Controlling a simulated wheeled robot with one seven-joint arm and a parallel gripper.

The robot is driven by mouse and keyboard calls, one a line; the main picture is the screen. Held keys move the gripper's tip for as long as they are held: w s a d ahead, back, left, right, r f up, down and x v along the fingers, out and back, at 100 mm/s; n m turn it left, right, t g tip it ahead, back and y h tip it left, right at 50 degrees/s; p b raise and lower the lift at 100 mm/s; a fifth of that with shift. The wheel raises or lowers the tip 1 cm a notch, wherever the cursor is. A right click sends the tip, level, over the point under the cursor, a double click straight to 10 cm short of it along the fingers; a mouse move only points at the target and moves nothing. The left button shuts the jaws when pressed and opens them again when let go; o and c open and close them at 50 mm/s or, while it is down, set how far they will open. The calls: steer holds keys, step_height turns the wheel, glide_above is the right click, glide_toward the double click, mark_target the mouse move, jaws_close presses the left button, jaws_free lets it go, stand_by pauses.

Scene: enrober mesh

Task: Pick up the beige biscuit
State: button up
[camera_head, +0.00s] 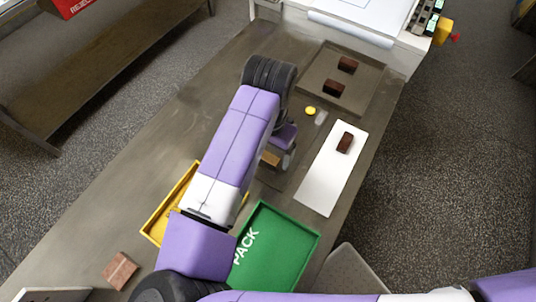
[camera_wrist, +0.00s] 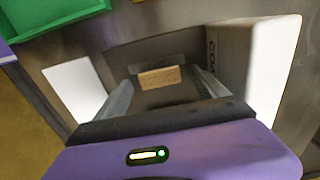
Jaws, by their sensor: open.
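The beige biscuit (camera_wrist: 159,77) shows in the wrist view as a small tan block, between and beyond my two fingers. It sits at the edge of a dark grey patch. In the head view a tan piece of it (camera_head: 269,159) shows beside my gripper, partly hidden by my arm. My gripper (camera_wrist: 163,88) is open, with a finger on each side of the biscuit's place in the picture and clear gaps between. In the head view my gripper (camera_head: 284,160) is low over the table. I cannot tell whether the fingers reach the biscuit's height.
A white sheet (camera_head: 318,188) bears one dark block. A grey tray (camera_head: 372,88) holds two dark blocks. A green PACK tray (camera_head: 290,235) and a yellow tray (camera_head: 160,212) lie nearer me. A white lettered box (camera_wrist: 268,60) stands close right of my finger in the wrist view.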

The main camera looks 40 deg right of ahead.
steer(key=c, duration=1.1)
